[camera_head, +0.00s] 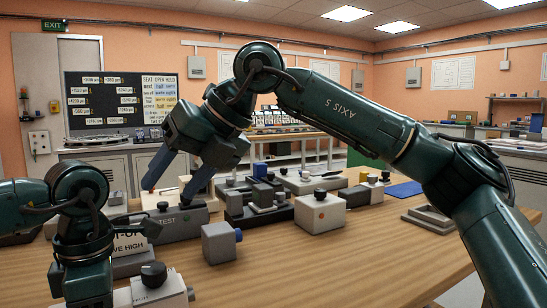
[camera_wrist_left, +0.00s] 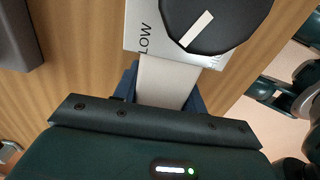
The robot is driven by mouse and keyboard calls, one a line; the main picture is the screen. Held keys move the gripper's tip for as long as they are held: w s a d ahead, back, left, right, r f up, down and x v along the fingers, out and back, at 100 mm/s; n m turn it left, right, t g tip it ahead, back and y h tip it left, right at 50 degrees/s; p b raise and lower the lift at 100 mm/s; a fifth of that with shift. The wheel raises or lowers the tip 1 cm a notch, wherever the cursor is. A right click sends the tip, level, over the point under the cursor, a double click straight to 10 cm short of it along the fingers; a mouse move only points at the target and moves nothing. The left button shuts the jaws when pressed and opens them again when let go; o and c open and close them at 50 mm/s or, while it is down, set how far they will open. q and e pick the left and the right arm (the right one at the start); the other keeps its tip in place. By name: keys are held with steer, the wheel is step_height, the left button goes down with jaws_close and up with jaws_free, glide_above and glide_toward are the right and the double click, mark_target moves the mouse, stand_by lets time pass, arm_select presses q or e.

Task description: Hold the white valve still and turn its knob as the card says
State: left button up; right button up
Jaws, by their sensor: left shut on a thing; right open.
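The white valve (camera_head: 162,292) is at the bottom left of the head view, near the table's front, with a round black knob (camera_head: 153,273) on top. In the left wrist view the white body (camera_wrist_left: 136,32) reads LOW beside the knob (camera_wrist_left: 228,22), which has a white pointer mark; another label is mostly covered. My left gripper (camera_wrist_left: 163,88) is shut on the valve's narrow white part. My right gripper (camera_head: 172,184) is open and empty, raised behind and above the valve.
A grey cube with a blue knob (camera_head: 219,243) and a white block with a red dot (camera_head: 320,212) stand to the right. The front right tabletop (camera_head: 340,270) is clear.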

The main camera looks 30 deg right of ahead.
steer(key=w+d+m+t+y, duration=0.1)
steer(key=w+d+m+t, duration=0.3)
steer(key=d, duration=0.7)
steer(key=w+d+m+t, duration=0.5)
steer(key=w+d, duration=0.4)
steer(key=d, duration=0.3)
steer(key=shift+w+m+t+y, duration=0.3)
steer(key=shift+t+y, duration=0.1)
steer(key=shift+t, duration=0.2)
steer(key=n+g+h, duration=0.7)
steer(key=n+g, duration=0.4)
glide_toward(154, 267)
steer(key=x, duration=0.8)
steer(key=shift+f, duration=0.3)
steer(key=shift+c, duration=0.2)
